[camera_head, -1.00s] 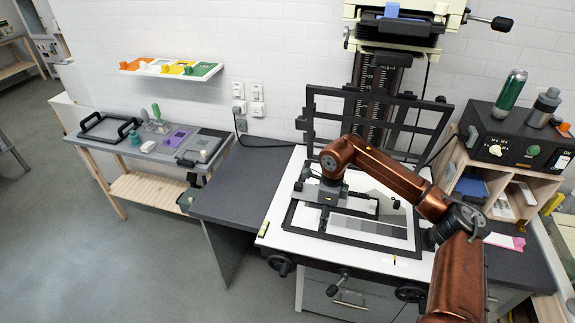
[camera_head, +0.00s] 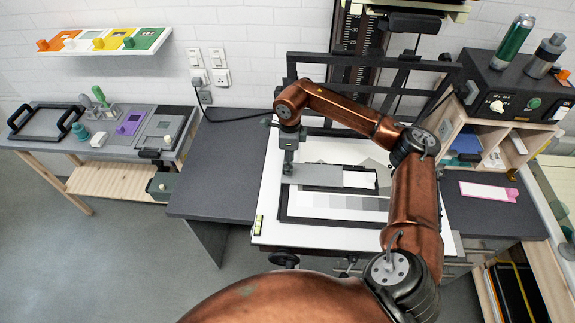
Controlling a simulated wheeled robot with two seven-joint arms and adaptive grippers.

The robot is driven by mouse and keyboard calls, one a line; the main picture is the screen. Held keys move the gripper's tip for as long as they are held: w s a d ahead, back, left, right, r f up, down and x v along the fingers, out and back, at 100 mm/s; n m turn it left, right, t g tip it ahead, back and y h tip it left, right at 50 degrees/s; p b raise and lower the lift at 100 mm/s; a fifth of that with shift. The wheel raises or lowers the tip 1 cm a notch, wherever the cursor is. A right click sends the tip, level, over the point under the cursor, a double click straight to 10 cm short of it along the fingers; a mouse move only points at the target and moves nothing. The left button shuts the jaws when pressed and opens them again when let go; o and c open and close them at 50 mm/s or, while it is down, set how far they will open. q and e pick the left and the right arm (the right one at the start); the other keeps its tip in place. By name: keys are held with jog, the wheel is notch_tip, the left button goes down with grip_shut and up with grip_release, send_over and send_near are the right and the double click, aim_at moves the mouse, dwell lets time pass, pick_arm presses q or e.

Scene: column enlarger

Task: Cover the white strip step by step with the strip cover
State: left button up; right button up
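My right gripper (camera_head: 288,166) points down at the left end of a flat grey plate (camera_head: 312,175), which looks like the strip cover. Its fingers are seen edge-on, so I cannot tell whether they are closed on the plate. A dark bar lies along the plate. A short white piece (camera_head: 358,179), perhaps the bare part of the white strip, shows at its right end. Below it, a band of grey steps (camera_head: 345,202) lies inside the black easel frame (camera_head: 330,220) on the white baseboard (camera_head: 268,222). My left gripper is not in view.
The enlarger column (camera_head: 357,65) and a raised black frame (camera_head: 305,66) stand behind the baseboard. A control box (camera_head: 500,85) with bottles is at the right, above open shelves. A side table (camera_head: 112,170) with trays is at the left. The dark worktop (camera_head: 225,170) left of the baseboard is clear.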

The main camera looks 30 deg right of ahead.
jog(key=f, duration=0.1)
jog(key=w+f, duration=0.1)
jog(key=f, duration=0.1)
jog(key=shift+w+a+f, duration=0.1)
jog(key=shift+w, duration=0.15)
jog(key=shift+s+f, duration=0.3)
jog(key=shift+f, duration=0.05)
jog(key=shift+w+f, duration=0.15)
jog(key=shift+w, duration=0.05)
jog(key=shift+c, duration=0.7)
jog(key=shift+s, duration=0.1)
jog(key=c, duration=0.7)
grip_shut()
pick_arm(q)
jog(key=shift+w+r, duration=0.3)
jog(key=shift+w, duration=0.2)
